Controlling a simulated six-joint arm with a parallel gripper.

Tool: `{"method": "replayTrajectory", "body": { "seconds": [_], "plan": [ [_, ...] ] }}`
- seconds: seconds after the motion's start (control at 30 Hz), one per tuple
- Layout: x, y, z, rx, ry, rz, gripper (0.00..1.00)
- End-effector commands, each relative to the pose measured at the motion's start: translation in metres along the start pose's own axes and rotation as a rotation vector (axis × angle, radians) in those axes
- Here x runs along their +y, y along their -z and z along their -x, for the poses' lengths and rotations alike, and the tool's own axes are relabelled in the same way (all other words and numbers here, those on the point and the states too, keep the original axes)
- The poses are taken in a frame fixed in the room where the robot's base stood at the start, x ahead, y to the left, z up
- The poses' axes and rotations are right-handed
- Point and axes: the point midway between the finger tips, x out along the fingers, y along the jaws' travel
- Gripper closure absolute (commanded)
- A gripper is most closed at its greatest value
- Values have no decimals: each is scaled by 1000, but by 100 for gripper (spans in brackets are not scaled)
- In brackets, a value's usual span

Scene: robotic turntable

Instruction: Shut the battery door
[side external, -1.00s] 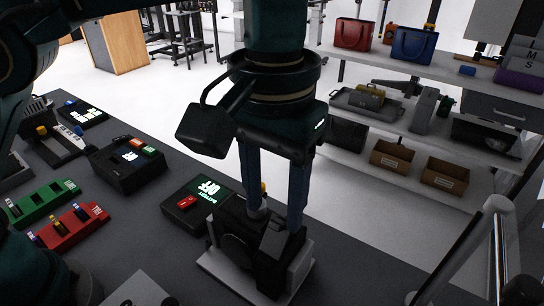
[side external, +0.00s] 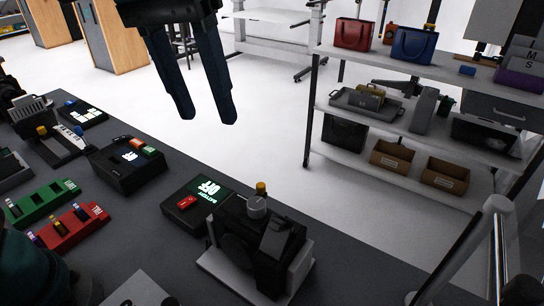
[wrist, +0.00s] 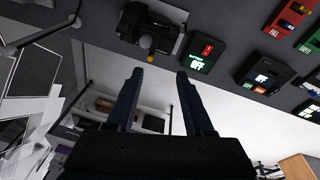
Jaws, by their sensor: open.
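A black camera-like device (side external: 262,245) with a grey knob and a small yellow-orange button on top stands on a white base (side external: 220,266) near the table's edge. It also shows at the top of the wrist view (wrist: 152,28). I cannot make out a battery door or whether one is open. My gripper (side external: 205,115) is open and empty, raised well above the table, up and to the left of the device. In the wrist view my fingers (wrist: 160,72) are apart with nothing between them.
A black box with a lit OFF display and red switch (side external: 187,203) is beside the device. Another lit box (side external: 127,165), a green tray (side external: 38,203) and a red tray (side external: 72,230) lie farther left. A shelf with bags and boxes (side external: 395,158) stands behind.

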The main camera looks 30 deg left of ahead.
Motion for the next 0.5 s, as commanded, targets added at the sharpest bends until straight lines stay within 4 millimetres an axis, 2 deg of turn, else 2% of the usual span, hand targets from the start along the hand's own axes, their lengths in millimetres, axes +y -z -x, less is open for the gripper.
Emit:
{"method": "replayTrajectory", "body": {
  "seconds": [0.23,0.5],
  "plan": [
    [-33,-4,12,57,-13,59,48],
    [-66,-14,15,116,-18,106,48]
  ]
}}
